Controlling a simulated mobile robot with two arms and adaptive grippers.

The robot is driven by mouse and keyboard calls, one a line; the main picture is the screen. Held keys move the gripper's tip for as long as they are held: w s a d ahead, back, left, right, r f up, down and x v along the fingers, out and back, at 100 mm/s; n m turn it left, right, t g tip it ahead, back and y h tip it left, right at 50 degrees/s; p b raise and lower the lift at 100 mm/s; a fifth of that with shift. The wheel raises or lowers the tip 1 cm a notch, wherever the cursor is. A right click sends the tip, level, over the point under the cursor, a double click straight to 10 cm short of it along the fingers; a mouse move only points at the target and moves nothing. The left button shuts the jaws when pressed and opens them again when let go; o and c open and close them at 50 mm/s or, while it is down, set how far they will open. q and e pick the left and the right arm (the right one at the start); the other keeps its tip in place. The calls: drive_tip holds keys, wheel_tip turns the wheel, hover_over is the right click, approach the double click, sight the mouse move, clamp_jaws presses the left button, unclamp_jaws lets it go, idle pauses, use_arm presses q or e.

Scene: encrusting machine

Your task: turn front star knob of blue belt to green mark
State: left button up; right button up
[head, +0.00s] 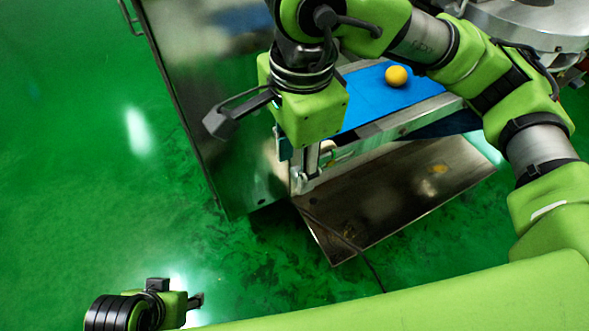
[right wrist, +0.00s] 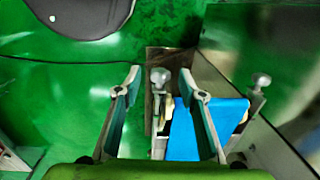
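The blue belt (head: 365,100) runs under my right arm in the head view, and its end shows in the right wrist view (right wrist: 185,138). A pale front star knob (right wrist: 160,77) stands at the near corner of the belt's end. My right gripper (head: 302,165) points down over that corner. In the right wrist view its two fingers are spread, with the knob between them and no clear contact. My body and fingers mostly hide the knob in the head view. No green mark can be made out. My left gripper (head: 198,300) is low at the bottom left, its fingers unclear.
A second pale knob (right wrist: 261,81) stands at the belt's other corner. A yellow ball (head: 396,76) lies on the belt. A metal panel (head: 195,90) stands beyond the belt's end; a metal tray (head: 400,195) lies below. Green floor at the left is clear.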

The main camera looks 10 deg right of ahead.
drive_tip(key=shift+w+f, duration=0.1)
drive_tip(key=shift+f, duration=0.95)
clamp_jaws()
drive_tip(key=shift+w+r+g, duration=0.1)
drive_tip(key=shift+g, duration=0.2)
